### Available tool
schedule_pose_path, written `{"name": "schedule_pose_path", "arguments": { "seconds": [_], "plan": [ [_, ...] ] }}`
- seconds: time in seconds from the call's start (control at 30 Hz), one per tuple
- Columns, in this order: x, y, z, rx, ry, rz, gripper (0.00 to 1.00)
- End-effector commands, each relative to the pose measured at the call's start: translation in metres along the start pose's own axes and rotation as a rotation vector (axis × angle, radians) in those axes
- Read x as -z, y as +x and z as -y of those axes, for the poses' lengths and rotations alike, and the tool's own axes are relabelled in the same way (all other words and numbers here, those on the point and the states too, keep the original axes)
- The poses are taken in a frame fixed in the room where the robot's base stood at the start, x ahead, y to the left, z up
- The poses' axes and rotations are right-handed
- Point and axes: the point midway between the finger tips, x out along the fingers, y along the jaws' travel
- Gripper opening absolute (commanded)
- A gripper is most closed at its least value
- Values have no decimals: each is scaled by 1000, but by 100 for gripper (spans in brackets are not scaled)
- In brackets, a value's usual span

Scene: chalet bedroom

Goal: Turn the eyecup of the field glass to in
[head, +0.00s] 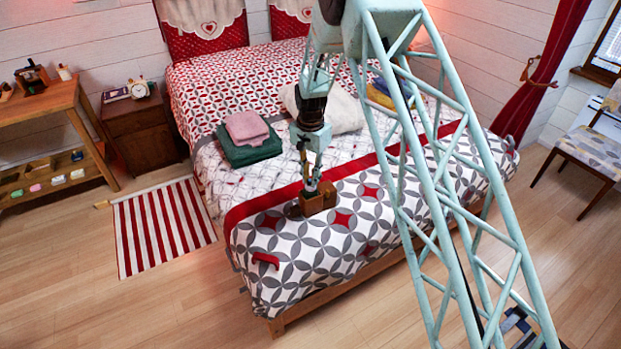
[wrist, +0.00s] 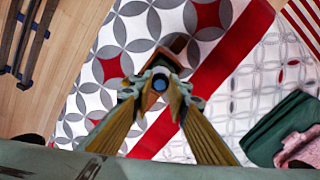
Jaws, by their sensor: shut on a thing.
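The field glass stands on the bed, and its round dark eyepiece end with a blue lens (wrist: 159,83) faces my wrist camera. My gripper (wrist: 160,95) is shut on this end, with a finger on each side of the eyecup rim. In the head view my gripper (head: 311,184) points down onto the top of the field glass. A brown boxy piece (head: 318,200) sits at its foot; it partly shows in the wrist view (wrist: 178,44). The eyecup's setting cannot be read, and the fingers hide much of the body.
The patterned bed cover (head: 290,250) is mostly clear around it. A small dark red object (head: 265,259) lies near the bed's front edge.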

Motion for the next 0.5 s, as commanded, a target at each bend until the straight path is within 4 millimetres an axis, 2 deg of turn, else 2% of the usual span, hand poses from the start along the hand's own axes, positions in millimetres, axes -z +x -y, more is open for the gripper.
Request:
{"name": "schedule_pose_path", "arguments": {
  "seconds": [0.5],
  "plan": [
    [0, 0, 0, 0, 65, 0, 5]
  ]
}}
